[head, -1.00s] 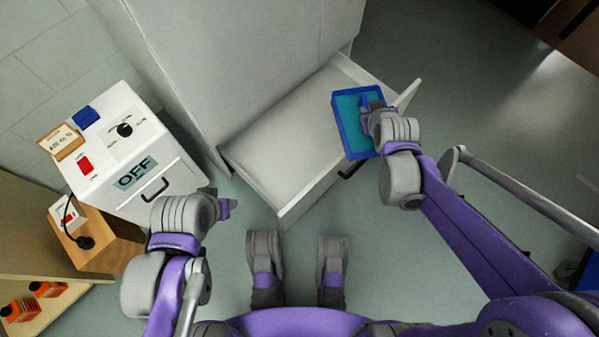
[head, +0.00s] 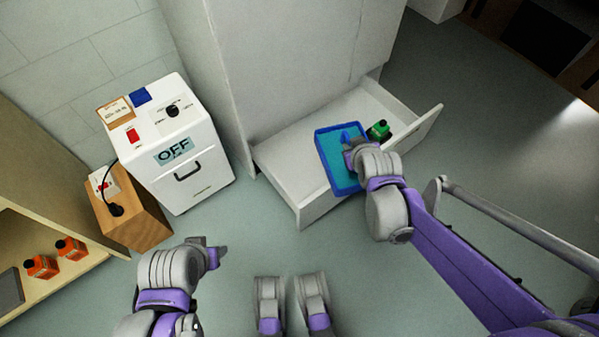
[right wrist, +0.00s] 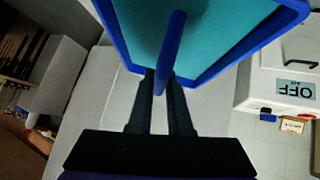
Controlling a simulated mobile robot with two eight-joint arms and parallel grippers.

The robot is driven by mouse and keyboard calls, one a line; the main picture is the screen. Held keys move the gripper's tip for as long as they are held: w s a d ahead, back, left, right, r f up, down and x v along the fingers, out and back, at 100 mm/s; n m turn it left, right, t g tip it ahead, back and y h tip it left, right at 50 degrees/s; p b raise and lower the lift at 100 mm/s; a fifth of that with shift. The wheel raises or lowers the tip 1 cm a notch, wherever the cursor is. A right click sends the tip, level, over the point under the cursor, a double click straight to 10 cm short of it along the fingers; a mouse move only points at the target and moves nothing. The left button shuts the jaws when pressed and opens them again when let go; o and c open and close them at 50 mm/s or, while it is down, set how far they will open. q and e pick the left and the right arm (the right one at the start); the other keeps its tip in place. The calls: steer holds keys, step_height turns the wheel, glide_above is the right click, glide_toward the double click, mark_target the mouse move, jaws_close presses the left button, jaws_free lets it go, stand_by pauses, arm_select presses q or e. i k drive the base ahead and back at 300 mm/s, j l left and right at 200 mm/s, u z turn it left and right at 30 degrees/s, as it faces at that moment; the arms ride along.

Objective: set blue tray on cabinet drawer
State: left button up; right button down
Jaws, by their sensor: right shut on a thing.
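The blue tray (head: 328,163) has a teal inside and a blue upright handle piece. My right gripper (head: 352,146) is shut on that handle, which also shows between the fingers in the right wrist view (right wrist: 160,75). The tray overlaps the open cabinet drawer (head: 280,165) in the head view; I cannot tell whether it touches the drawer. The white cabinet (head: 270,60) stands behind the drawer. A green bottle-like item (head: 379,130) with a dark cap shows inside the drawer, right of the tray. My left gripper (head: 217,250) is empty, its jaw gap unclear.
A white box marked OFF (head: 175,150) stands left of the drawer, with a wooden block (head: 135,215) beside it. Orange bottles (head: 55,258) sit on a shelf at lower left. The floor right of the drawer is clear.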

mark_target(321, 173)
steer(key=u, duration=1.45)
steer(key=l+u, duration=0.1)
steer(key=u, duration=0.25)
steer(key=l+u, duration=0.1)
steer(key=u, duration=0.3)
steer(key=l+u, duration=0.1)
steer(key=u, duration=0.25)
steer(key=k+l, duration=0.25)
steer(key=l, duration=0.2)
steer(key=k+l, duration=0.25)
steer(key=l, duration=0.2)
steer(key=k+l, duration=0.25)
steer(key=l, duration=0.2)
steer(key=k+l, duration=0.3)
steer(key=l, duration=0.15)
steer(key=k+l, duration=0.25)
steer(key=l, duration=0.2)
steer(key=k+l, duration=0.25)
steer(key=l, duration=0.2)
steer(key=k+l, duration=0.25)
steer(key=l, duration=0.2)
steer(key=k+l, duration=0.25)
steer(key=l, duration=0.2)
steer(key=i+j, duration=0.3)
